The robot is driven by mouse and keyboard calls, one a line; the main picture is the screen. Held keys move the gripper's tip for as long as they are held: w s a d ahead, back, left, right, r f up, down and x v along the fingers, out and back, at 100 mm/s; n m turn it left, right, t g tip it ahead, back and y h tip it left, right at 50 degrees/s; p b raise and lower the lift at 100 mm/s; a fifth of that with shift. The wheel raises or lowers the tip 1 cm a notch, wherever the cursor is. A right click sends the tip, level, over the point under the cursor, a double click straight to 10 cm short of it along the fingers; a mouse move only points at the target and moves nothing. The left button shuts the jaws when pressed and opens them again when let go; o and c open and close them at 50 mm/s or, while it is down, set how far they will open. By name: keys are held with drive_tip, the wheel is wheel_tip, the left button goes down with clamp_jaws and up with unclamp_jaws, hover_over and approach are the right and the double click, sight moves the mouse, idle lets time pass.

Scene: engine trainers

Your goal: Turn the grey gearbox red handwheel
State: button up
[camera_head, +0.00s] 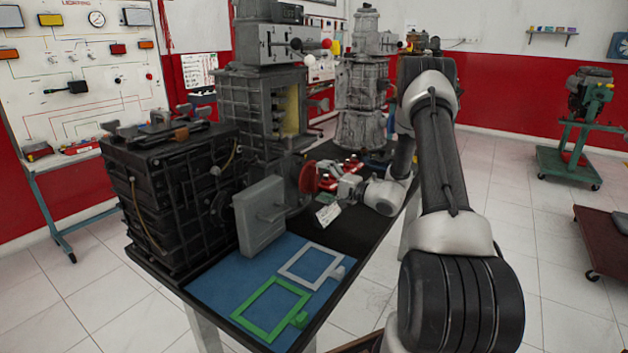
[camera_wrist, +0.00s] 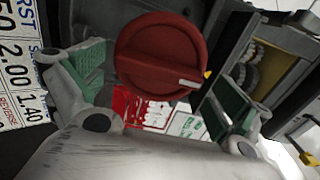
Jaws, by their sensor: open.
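The red handwheel (camera_wrist: 160,52) is a round red disc with a raised bar and a white mark near its lower right in the wrist view. In the head view the red handwheel (camera_head: 308,177) shows edge-on, on the side of the grey gearbox (camera_head: 285,183). My gripper (camera_wrist: 150,98) is open, with one green-padded finger to the left of the wheel and one to its lower right. The wheel lies ahead of the fingers, between them in the picture; I cannot tell whether they touch it. In the head view my gripper (camera_head: 333,178) is just right of the wheel.
A black gearbox (camera_head: 170,200) stands on the left of the table, with a grey plate (camera_head: 260,215) beside it. A green frame (camera_head: 271,309) and a white frame (camera_head: 312,265) lie on a blue mat (camera_head: 225,288). A tall grey machine (camera_head: 362,95) stands behind.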

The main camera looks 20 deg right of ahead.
sight(312, 178)
drive_tip(key=shift+x, duration=1.35)
drive_tip(key=c, duration=0.7)
drive_tip(key=shift+c, duration=0.2)
